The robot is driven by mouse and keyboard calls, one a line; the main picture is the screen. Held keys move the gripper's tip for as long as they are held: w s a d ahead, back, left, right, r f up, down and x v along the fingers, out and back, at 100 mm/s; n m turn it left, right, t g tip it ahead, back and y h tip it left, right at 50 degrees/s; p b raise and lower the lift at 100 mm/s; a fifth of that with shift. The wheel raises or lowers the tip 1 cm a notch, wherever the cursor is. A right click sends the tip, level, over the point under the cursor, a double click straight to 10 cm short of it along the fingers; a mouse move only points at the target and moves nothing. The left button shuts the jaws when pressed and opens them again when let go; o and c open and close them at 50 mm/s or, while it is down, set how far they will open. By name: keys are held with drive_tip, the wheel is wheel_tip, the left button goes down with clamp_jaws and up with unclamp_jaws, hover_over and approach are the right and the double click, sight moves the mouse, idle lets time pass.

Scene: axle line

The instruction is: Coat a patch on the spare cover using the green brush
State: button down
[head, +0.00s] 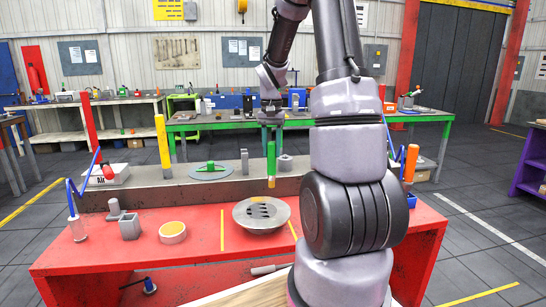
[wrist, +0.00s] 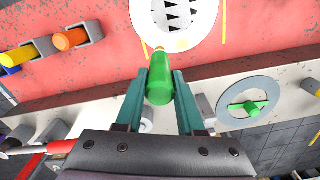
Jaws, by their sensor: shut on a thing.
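The green brush (head: 271,157) hangs upright, tip down, under my gripper (head: 270,127). In the wrist view my gripper (wrist: 161,84) is shut on its green handle (wrist: 160,88). A round grey cover (head: 244,221) with dark slots lies flat on the red table; I take it as the spare cover. It also shows at the top of the wrist view (wrist: 145,22), with a small pale yellow patch near its edge. The brush tip appears above the cover's far side in the head view; I cannot tell whether it touches.
A round tin (head: 172,233) with a yellow-orange top and a grey block (head: 130,226) stand left of the cover. An orange-handled tool (head: 411,161) stands in a holder at right. A grey ring with a green piece (head: 211,170) lies on the strip behind the red table (head: 95,258).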

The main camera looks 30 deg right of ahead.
drive_tip(key=shift+r, duration=1.7)
drive_tip(key=shift+f, duration=0.1)
